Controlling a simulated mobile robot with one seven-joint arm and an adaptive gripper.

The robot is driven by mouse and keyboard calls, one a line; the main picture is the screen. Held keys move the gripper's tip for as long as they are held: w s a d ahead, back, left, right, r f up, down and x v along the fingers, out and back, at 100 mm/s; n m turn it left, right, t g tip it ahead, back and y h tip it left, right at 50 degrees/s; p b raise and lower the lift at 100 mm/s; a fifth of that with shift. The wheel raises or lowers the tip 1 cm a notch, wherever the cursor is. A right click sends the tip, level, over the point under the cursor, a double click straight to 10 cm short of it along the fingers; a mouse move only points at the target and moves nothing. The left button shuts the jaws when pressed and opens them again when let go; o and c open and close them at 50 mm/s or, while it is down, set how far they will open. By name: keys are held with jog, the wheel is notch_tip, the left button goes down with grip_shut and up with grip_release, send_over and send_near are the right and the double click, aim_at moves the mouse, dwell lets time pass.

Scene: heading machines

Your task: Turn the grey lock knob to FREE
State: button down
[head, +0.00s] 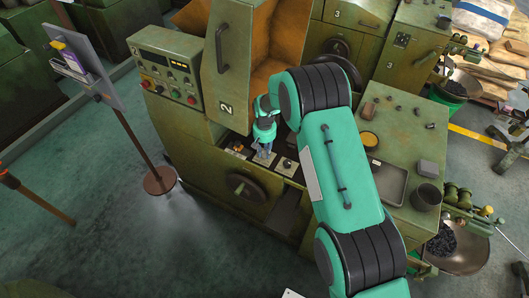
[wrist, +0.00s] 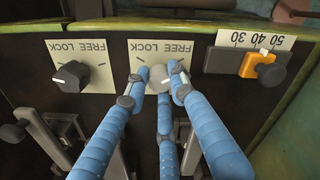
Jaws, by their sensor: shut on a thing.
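The grey lock knob (wrist: 157,74) sits on a white plate marked FREE and LOCK (wrist: 159,50), upside down in the wrist view. My gripper (wrist: 154,84) has its blue fingers closed around the knob, one fingertip at each side and a third finger below. The fingers cover part of the knob, so I cannot tell which word its pointer faces. In the head view my gripper (head: 264,152) reaches down onto the control strip of machine 2, and the grey knob is hidden there.
A black knob (wrist: 71,76) with its own FREE and LOCK plate is to the left in the wrist view. An orange slider (wrist: 258,65) by a numbered scale is to the right. Levers (wrist: 62,130) hang below. A raised green guard (head: 228,60) stands behind my gripper.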

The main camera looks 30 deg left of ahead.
aim_at(265, 152)
jog(key=c, duration=1.5)
grip_release()
jog(key=shift+o, duration=0.2)
jog(key=shift+r, duration=0.1)
notch_tip(265, 152, up, 12)
